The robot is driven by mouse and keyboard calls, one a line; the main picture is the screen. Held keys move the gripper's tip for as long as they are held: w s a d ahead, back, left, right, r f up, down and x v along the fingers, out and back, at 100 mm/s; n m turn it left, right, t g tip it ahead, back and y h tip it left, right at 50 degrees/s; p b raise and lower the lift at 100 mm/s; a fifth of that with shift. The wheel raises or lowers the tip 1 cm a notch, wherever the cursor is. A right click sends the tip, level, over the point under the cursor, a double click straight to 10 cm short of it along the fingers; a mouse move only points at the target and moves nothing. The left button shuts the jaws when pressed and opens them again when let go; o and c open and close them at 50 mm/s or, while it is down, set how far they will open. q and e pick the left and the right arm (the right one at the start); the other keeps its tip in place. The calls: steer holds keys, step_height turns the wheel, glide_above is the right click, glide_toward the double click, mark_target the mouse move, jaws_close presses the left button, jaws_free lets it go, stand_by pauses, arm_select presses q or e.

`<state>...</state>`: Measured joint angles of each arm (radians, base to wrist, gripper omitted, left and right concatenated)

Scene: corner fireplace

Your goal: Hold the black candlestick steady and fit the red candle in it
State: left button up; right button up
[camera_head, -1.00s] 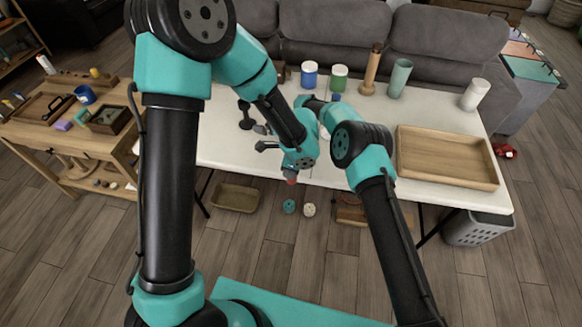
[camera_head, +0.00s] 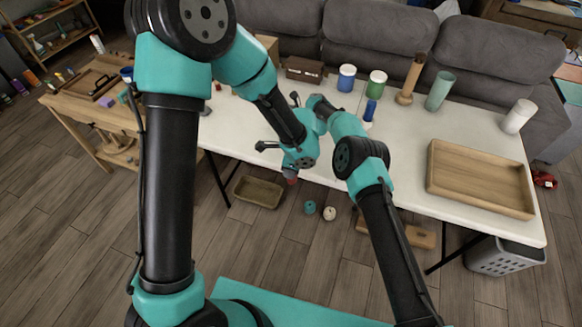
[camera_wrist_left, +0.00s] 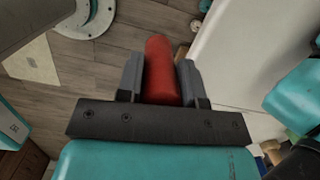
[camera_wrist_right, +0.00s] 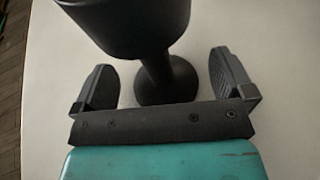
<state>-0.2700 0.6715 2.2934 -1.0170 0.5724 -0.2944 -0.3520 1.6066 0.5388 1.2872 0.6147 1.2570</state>
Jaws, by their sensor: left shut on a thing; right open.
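The red candle (camera_wrist_left: 159,75) stands out between the fingers of my left gripper (camera_wrist_left: 160,62), which is shut on it. In the head view only a small red tip (camera_head: 291,180) shows under my left wrist, off the table's front edge. The black candlestick (camera_wrist_right: 165,75) stands upright on the white table in the right wrist view. Its cup is cut off by the top of the picture. My right gripper (camera_wrist_right: 163,64) is open, with a finger on either side of the stem and no visible contact. In the head view my arms hide the candlestick.
A wooden tray (camera_head: 480,180) lies at the right. A grey sofa is behind.

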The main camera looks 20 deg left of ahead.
stand_by(1.2)
steer(key=shift+c, duration=0.3)
steer(key=c, duration=0.6)
steer(key=shift+f, duration=0.1)
arm_select(q)
steer(key=w+a+r, duration=0.4)
steer(key=w, duration=0.6)
steer(key=w+a+r+m, duration=0.1)
steer(key=w+a+r, duration=0.3)
steer(key=w, duration=0.7)
steer(key=w+a+r, duration=0.4)
steer(key=w+a, duration=0.2)
steer(key=w, duration=0.4)
steer(key=shift+w+r, duration=0.15)
steer(key=shift+w, duration=0.1)
